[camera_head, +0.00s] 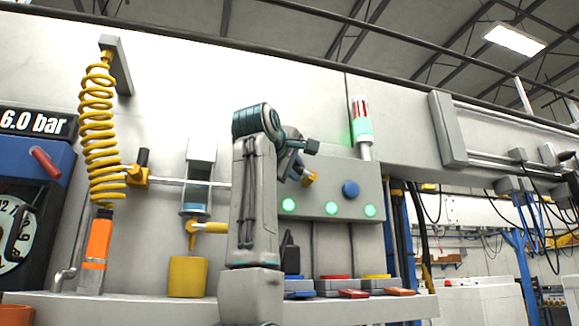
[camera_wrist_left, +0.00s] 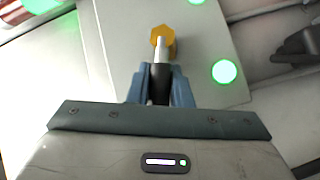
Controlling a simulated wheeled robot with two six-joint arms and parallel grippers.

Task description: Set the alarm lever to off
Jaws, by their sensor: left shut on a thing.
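The alarm lever (camera_wrist_left: 161,44) shows in the left wrist view, with a yellow hexagonal base, a silver shaft and a black grip. It stands out from a grey panel (camera_wrist_left: 120,50). My left gripper (camera_wrist_left: 161,88) is shut on the lever's black grip, one blue finger on each side. In the head view my left gripper (camera_head: 300,167) is in front of the panel (camera_head: 370,205). There the yellow base of the lever (camera_head: 309,179) shows just below it, and the rest is mostly hidden by the gripper. My right gripper is not in view.
The panel has several lit green lights (camera_head: 331,208) and a blue knob (camera_head: 350,189). A signal tower (camera_head: 362,125) glows green above it. Red (camera_head: 335,283) and yellow items lie on the shelf (camera_head: 130,306). A yellow coiled hose (camera_head: 97,130) hangs at left.

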